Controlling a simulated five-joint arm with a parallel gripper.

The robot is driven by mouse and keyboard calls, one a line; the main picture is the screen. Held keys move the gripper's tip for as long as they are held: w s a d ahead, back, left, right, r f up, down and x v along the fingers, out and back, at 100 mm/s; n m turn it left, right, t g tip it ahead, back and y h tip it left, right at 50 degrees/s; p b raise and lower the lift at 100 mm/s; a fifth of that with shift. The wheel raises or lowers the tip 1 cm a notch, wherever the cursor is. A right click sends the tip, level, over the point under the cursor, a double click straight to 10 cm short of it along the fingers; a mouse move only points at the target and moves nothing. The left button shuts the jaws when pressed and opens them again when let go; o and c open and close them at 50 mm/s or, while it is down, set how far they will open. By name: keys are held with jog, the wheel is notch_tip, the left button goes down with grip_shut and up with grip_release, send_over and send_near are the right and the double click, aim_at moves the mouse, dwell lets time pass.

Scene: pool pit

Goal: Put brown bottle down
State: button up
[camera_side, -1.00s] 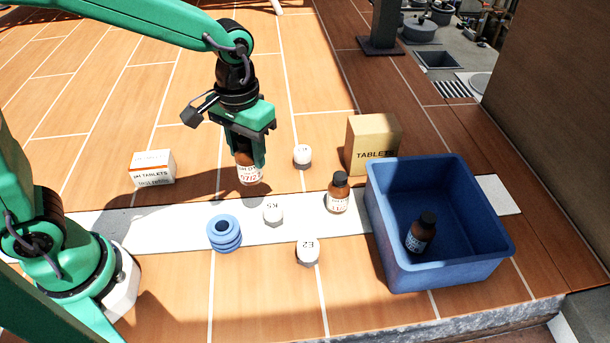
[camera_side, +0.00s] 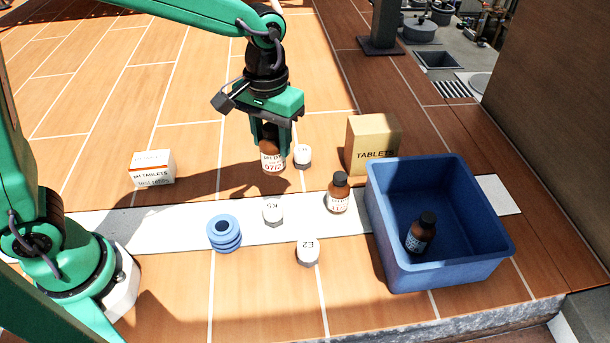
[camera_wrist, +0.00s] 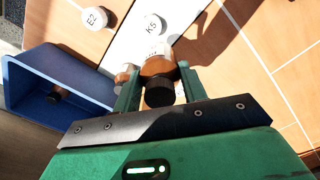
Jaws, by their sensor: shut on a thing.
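My gripper (camera_side: 272,138) is shut on a brown bottle (camera_side: 273,160) with a white label and holds it upright above the tiled deck. In the wrist view the held brown bottle (camera_wrist: 158,68) sits between both fingers, its dark cap towards the camera. A second brown bottle (camera_side: 338,194) with a black cap stands on the white strip to the right of my gripper. A third brown bottle (camera_side: 421,234) stands tilted inside the blue bin (camera_side: 440,275).
A white cap marked K5 (camera_side: 273,213), a cap marked E2 (camera_side: 308,252) and another white cap (camera_side: 302,155) lie around.

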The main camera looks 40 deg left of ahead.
jog(key=w+d+r+n, duration=0.1)
jog(key=w+d+r, duration=0.3)
jog(key=w+d, duration=0.6)
notch_tip(320, 180, up, 2)
jog(key=n, duration=0.2)
send_over(400, 227)
jog(key=shift+f, duration=0.1)
notch_tip(400, 227, down, 13)
dwell(0.6)
jog(key=shift+f, duration=2.4)
jog(key=shift+f, duration=0.1)
